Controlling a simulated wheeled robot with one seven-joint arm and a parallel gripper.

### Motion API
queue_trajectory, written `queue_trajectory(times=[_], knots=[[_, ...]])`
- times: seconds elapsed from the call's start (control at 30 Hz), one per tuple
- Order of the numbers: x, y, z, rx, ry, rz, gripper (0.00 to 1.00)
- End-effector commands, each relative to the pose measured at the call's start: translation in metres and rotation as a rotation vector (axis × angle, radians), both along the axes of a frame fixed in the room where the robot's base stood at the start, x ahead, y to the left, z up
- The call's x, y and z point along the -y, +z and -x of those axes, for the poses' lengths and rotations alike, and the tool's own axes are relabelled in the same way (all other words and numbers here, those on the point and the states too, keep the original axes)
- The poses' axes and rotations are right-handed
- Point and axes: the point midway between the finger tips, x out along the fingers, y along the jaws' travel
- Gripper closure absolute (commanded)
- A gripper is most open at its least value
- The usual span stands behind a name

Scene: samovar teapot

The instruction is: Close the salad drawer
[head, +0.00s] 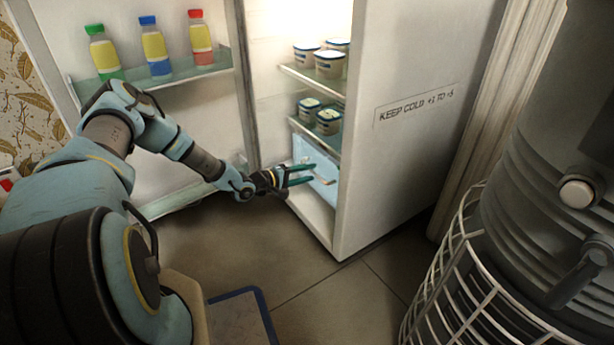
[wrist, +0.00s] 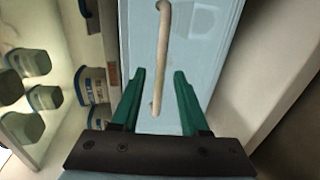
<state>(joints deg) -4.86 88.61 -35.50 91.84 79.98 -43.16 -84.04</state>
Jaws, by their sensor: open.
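The salad drawer (head: 322,180) is a pale blue box with a light bar handle, low inside the open fridge, below the shelves. In the wrist view the drawer front (wrist: 207,60) fills the middle, with its handle (wrist: 162,45) running up and down the picture. My gripper (head: 312,174) has green fingers and is in front of the drawer. In the wrist view my gripper (wrist: 158,74) is open, its fingers on either side of the lower end of the handle. I cannot tell whether they touch the drawer. How far the drawer stands out is hard to tell.
The fridge door (head: 150,105) stands open at the left, with several bottles on its shelf. Tubs (head: 328,64) stand on the fridge shelves above the drawer. A large grey ribbed object with a wire cage (head: 545,190) stands at the right.

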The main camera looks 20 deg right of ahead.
Motion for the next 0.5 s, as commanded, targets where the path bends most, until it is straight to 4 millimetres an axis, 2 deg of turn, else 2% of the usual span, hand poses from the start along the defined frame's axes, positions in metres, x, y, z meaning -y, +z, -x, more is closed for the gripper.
queue_trajectory(times=[0.23,0.5], knots=[[0.0006,0.0000,-0.0001,-0.001,0.000,-0.001,0.55],[0.0004,-0.0001,-0.0001,0.000,0.000,-0.001,0.85]])
